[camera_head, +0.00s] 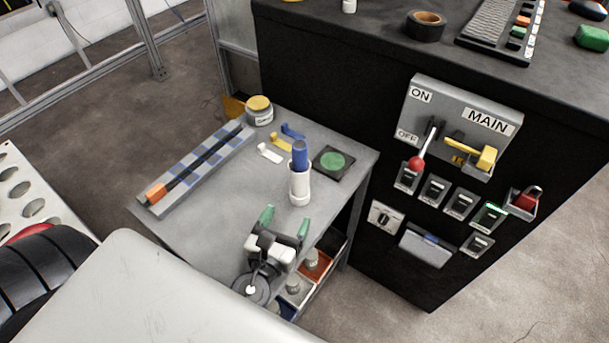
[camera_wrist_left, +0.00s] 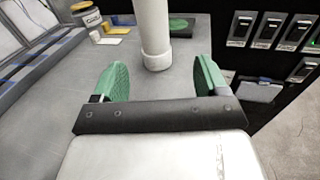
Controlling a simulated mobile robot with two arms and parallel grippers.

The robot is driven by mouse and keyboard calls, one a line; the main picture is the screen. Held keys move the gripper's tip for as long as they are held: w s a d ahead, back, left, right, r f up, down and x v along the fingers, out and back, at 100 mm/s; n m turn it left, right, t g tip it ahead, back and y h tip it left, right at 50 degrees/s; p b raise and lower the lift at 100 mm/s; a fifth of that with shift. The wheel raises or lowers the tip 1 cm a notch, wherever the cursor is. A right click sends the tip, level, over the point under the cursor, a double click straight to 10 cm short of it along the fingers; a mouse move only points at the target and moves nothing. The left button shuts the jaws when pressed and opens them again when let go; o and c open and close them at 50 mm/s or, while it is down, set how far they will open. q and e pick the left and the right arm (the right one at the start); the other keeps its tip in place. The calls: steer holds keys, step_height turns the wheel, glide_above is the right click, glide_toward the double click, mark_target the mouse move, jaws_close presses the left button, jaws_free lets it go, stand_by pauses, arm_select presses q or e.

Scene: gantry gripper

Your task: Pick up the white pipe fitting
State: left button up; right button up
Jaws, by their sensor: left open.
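The white pipe fitting (camera_head: 299,186) stands upright on the grey table (camera_head: 222,213), with a blue cylinder (camera_head: 300,155) upright in its top. In the left wrist view the fitting (camera_wrist_left: 155,36) stands ahead, between the lines of the two green fingers, its top cut off by the frame. My left gripper (camera_head: 286,221) is open and empty, its green fingertips spread apart on the near side of the fitting. In the left wrist view the gripper (camera_wrist_left: 159,80) also shows open, with the fitting beyond its fingertips. My right gripper is not in view.
A green disc on a dark square pad (camera_head: 333,160) lies just right of the fitting. Small white, yellow and blue pieces (camera_head: 280,140) lie behind it. A yellow-lidded jar (camera_head: 259,111) and a long rail (camera_head: 196,170) are to the left. A black cabinet with switches (camera_head: 385,120) rises at right.

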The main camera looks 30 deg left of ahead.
mark_target(296, 191)
arm_select(q)
steer(key=w, duration=0.1)
steer(key=w+p, duration=0.1)
steer(key=w, duration=0.1)
steer(key=shift+w+a+r, duration=0.2)
steer(key=shift+w+a, duration=0.05)
steer(key=shift+w, duration=0.15)
steer(key=shift+w+f, duration=0.1)
steer(key=shift+w, duration=0.25)
steer(key=w+p, duration=0.1)
steer(key=w, duration=0.1)
steer(key=w+a, duration=0.1)
steer(key=w, duration=0.1)
steer(key=shift+w+a+p, duration=0.2)
steer(key=shift+w+p, duration=0.2)
steer(key=shift+w, duration=0.3)
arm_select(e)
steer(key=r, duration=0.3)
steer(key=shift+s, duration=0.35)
arm_select(q)
steer(key=shift+s, duration=0.1)
steer(key=shift+c, duration=0.5)
steer(key=c, duration=0.9)
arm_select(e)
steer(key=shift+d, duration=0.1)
